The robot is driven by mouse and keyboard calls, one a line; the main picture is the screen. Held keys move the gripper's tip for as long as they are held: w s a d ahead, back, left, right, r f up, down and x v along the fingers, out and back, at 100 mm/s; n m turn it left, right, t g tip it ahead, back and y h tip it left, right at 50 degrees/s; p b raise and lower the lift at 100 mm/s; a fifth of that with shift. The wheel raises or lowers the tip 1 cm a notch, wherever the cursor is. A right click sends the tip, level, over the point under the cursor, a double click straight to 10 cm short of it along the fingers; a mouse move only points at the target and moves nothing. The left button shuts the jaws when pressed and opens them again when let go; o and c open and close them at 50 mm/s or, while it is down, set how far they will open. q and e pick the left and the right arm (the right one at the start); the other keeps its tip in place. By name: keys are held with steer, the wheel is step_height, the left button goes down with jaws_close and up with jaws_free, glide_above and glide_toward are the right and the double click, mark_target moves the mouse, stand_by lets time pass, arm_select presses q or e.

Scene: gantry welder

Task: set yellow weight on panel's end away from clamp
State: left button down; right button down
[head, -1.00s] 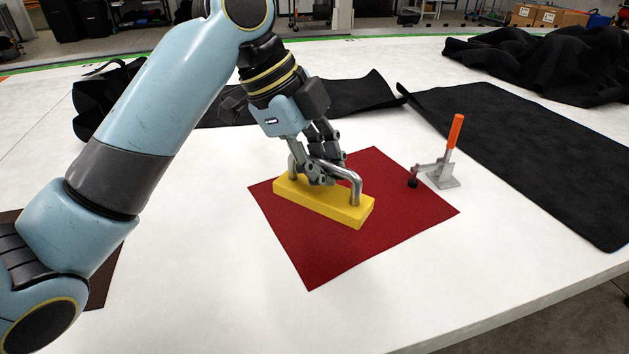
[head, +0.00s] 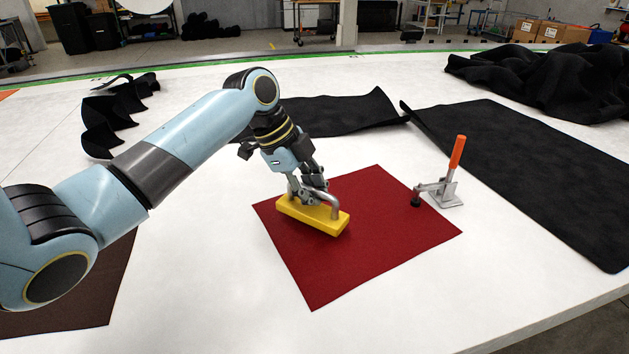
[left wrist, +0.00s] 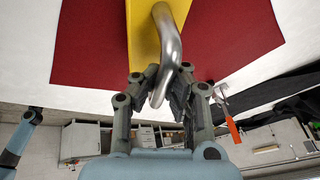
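The yellow weight (head: 312,216), a bar with a grey metal handle, is at the left part of the dark red panel (head: 375,235). Its left end is near the panel's left edge. I cannot tell whether it touches the panel. My left gripper (head: 315,188) has its fingers closed around the handle, as the left wrist view also shows (left wrist: 168,88). The toggle clamp (head: 440,190), with an orange grip, stands at the panel's right corner, its black tip by the panel's edge. My right gripper is not in view.
A black cloth (head: 530,170) lies right of the clamp, with a crumpled black heap (head: 545,75) behind. Another black cloth (head: 340,115) lies behind the panel. A brown sheet (head: 90,290) lies at front left. The white table (head: 220,290) is clear in front.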

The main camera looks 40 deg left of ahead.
arm_select(q)
steer(key=shift+w+f, duration=0.1)
steer(key=shift+f, duration=0.55)
steer(key=shift+f, duration=0.65)
steer(key=c, duration=1.5)
jaws_free()
steer(key=shift+f, duration=0.1)
steer(key=shift+r, duration=0.5)
steer(key=b+v, duration=0.1)
steer(key=v, duration=1.1)
steer(key=shift+d+r, duration=0.1)
steer(key=shift+r, duration=0.1)
